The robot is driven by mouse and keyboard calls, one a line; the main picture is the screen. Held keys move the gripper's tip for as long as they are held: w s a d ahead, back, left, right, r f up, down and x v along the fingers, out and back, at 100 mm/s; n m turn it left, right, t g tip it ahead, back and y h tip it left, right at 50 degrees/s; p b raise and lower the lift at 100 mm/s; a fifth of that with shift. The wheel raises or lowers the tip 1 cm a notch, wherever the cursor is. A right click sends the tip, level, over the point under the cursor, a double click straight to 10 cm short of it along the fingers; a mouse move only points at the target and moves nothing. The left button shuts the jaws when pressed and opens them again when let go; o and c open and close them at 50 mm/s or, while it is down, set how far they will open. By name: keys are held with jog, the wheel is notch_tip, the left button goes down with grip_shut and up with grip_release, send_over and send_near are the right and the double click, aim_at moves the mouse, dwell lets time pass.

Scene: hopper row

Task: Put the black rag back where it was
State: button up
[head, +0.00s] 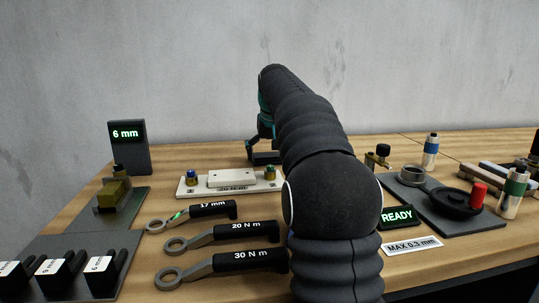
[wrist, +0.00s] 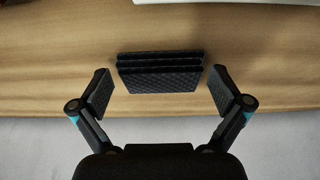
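The black rag (wrist: 160,73) shows in the wrist view as a dark, folded, layered pad with a quilted texture. It appears to lie on the wooden table near the edge by the grey wall. My gripper (wrist: 160,90) is open, with one finger on each side of the rag. A gap shows between each finger pad and the rag, so neither seems to touch it. In the head view my gripper (head: 264,155) is small and partly hidden behind my arm, at the back of the table. I cannot make out the rag clearly there.
In front of my gripper is a pale block on a white tray (head: 187,190) with small terminals. Several labelled wrenches (head: 225,234) lie nearer. A 6 mm display (head: 128,148) stands left. A dark plate (head: 428,206) with a round black part is right. Bare wood surrounds the rag.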

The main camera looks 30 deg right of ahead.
jog(key=shift+r, duration=0.1)
jog(key=v, duration=1.2)
jog(key=shift+s, duration=0.1)
